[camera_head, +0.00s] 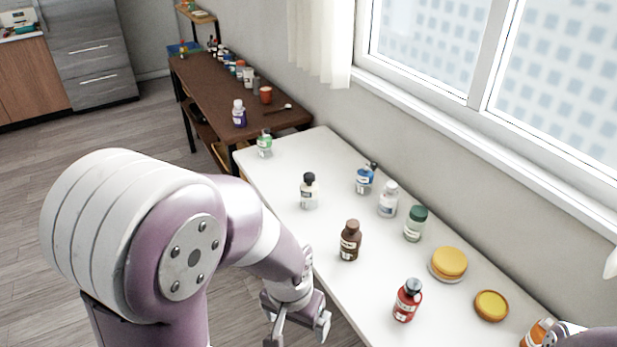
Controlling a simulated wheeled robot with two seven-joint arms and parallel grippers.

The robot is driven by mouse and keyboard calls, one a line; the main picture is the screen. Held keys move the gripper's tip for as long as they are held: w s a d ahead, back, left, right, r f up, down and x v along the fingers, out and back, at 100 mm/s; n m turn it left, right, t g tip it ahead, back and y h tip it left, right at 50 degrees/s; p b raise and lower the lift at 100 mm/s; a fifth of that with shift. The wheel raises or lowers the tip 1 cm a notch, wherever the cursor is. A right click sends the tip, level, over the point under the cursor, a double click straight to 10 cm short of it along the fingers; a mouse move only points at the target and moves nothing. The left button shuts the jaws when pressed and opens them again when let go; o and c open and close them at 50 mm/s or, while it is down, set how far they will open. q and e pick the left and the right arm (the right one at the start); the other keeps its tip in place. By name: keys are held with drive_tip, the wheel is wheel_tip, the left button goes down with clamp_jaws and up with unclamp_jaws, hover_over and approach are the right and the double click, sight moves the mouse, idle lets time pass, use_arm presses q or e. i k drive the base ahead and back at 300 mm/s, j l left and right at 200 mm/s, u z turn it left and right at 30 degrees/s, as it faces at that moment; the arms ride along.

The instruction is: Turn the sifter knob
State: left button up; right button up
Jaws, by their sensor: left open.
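I cannot make out a sifter or its knob in the head view. My left gripper (297,325) is open at the bottom centre, with its fingers pointing down beside the near left edge of the white table (290,240). Nothing shows between its fingers. Part of my right arm shows at the bottom right corner, close to an orange bottle (537,333) that is cut off by the frame. The right fingers cannot be made out.
On the white table stand a brown bottle (350,241), a red bottle (407,300), a yellow-lidded jar (450,262), a smaller yellow-topped one (491,305) and several other bottles. A window (470,60) lies behind. A dark brown table (215,88) with more bottles stands farther back.

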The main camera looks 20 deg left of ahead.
sight(310, 177)
drive_tip(key=i+j+z, duration=0.1)
drive_tip(key=z, duration=0.7)
drive_tip(key=j+z, duration=0.2)
drive_tip(key=j, duration=0.35)
drive_tip(key=j+z, duration=0.2)
drive_tip(key=j, duration=0.4)
drive_tip(key=j+z, duration=0.2)
drive_tip(key=j, duration=0.35)
drive_tip(key=k+j+z, duration=0.2)
drive_tip(key=j, duration=0.35)
drive_tip(key=j+z, duration=0.2)
drive_tip(key=j, duration=0.4)
drive_tip(key=k+j, duration=0.1)
drive_tip(key=j, duration=0.25)
drive_tip(key=k+j, duration=0.1)
drive_tip(key=j, duration=0.2)
drive_tip(key=k+j, duration=0.1)
drive_tip(key=j, duration=0.25)
drive_tip(key=k+j, duration=0.1)
drive_tip(key=j, duration=0.2)
